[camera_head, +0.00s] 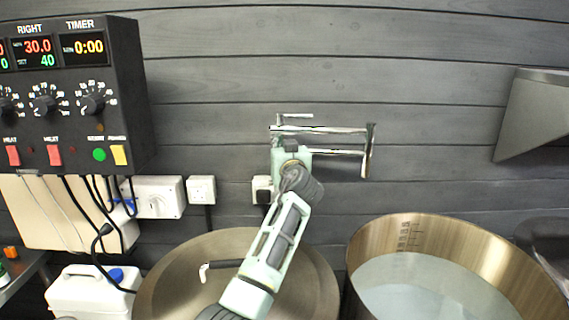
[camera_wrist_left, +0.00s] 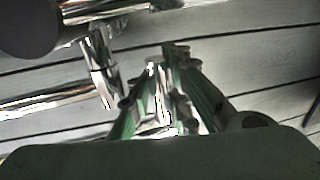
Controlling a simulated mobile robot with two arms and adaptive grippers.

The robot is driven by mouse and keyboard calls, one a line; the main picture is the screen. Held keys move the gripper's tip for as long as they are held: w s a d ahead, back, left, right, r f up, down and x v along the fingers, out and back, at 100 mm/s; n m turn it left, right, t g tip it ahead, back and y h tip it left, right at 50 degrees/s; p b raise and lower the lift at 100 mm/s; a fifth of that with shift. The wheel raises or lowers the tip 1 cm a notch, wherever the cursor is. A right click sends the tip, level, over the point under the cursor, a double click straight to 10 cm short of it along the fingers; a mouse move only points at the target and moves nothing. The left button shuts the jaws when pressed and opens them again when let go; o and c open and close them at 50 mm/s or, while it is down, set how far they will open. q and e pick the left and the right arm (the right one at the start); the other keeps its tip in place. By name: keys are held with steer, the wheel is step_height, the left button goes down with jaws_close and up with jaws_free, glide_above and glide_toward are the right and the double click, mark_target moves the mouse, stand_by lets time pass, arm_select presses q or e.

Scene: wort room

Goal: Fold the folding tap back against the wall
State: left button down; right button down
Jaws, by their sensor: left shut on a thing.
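The folding tap (camera_head: 335,130) is a chrome, jointed pipe in front of the grey plank wall. An upper and a lower pipe run roughly level, one above the other, and meet an upright piece at the right. My left gripper (camera_head: 290,147) is at the tap's left end and hides part of it. In the left wrist view, the green fingers (camera_wrist_left: 163,92) are shut on a shiny chrome part of the tap (camera_wrist_left: 155,85). More chrome pipe shows at the left there. My right gripper is not in view.
Below stand a lidded steel vessel (camera_head: 180,262) and an open pot (camera_head: 365,245) holding liquid. A control box (camera_head: 125,100) hangs at the left, with sockets (camera_head: 201,190) and cables beneath. A grey metal panel (camera_head: 530,115) juts out at the right.

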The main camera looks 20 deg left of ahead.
arm_select(q)
steer(key=shift+w+a+r+h, duration=0.1)
steer(key=shift+w+h, duration=0.2)
steer(key=shift+w, duration=0.5)
steer(key=c, duration=2)
jaws_free()
steer(key=shift+c, duration=0.2)
steer(key=o, duration=0.4)
steer(key=shift+c, duration=0.2)
steer(key=shift+o, duration=0.2)
steer(key=shift+s+d, duration=0.25)
steer(key=shift+s, duration=0.2)
steer(key=v, duration=1.1)
steer(key=shift+f, duration=0.3)
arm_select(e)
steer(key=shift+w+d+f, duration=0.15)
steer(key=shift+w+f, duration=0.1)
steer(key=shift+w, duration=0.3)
